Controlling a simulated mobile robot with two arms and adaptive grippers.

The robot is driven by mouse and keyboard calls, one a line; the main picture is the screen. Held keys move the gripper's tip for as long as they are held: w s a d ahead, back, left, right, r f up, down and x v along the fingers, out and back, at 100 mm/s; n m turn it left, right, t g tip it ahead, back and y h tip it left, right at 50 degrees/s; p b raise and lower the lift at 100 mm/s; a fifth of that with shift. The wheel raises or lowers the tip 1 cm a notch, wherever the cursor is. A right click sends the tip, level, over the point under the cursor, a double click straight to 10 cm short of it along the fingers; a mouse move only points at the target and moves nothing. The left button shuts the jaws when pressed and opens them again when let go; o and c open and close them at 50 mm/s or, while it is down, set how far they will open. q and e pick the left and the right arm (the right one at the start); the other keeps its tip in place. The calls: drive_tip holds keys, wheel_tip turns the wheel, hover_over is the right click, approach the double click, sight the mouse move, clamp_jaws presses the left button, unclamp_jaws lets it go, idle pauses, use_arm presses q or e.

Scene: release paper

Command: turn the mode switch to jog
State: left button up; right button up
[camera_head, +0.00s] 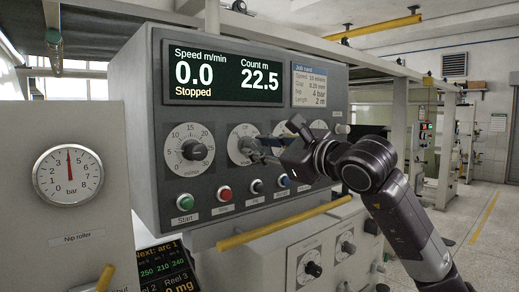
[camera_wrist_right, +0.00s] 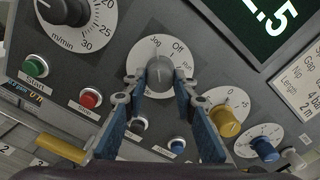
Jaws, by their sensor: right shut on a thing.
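The mode switch is a grey knob (camera_wrist_right: 159,70) on a round white plate marked Jog, Off and Run in the right wrist view. In the head view its plate (camera_head: 237,149) sits in the dial row below the display. My right gripper (camera_wrist_right: 160,84) has a blue-padded finger on each side of the knob and is shut on it. In the head view the right gripper reaches the panel from the right and partly covers the switch. I cannot tell clearly which mark the knob points to. My left gripper is not in view.
A black speed knob (camera_head: 193,150) is left of the switch. A yellow knob (camera_wrist_right: 226,121) and a blue knob (camera_wrist_right: 264,149) are on its other side. Green (camera_head: 185,201) and red (camera_head: 224,193) buttons sit below. A yellow bar (camera_head: 285,222) runs under the panel. The display (camera_head: 222,76) reads Stopped.

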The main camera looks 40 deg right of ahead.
idle(0.4)
drive_tip(key=o, duration=1.2)
drive_tip(key=shift+s, duration=0.1)
drive_tip(key=shift+c, duration=0.2)
drive_tip(key=s, duration=1.2)
drive_tip(key=shift+d, duration=0.45)
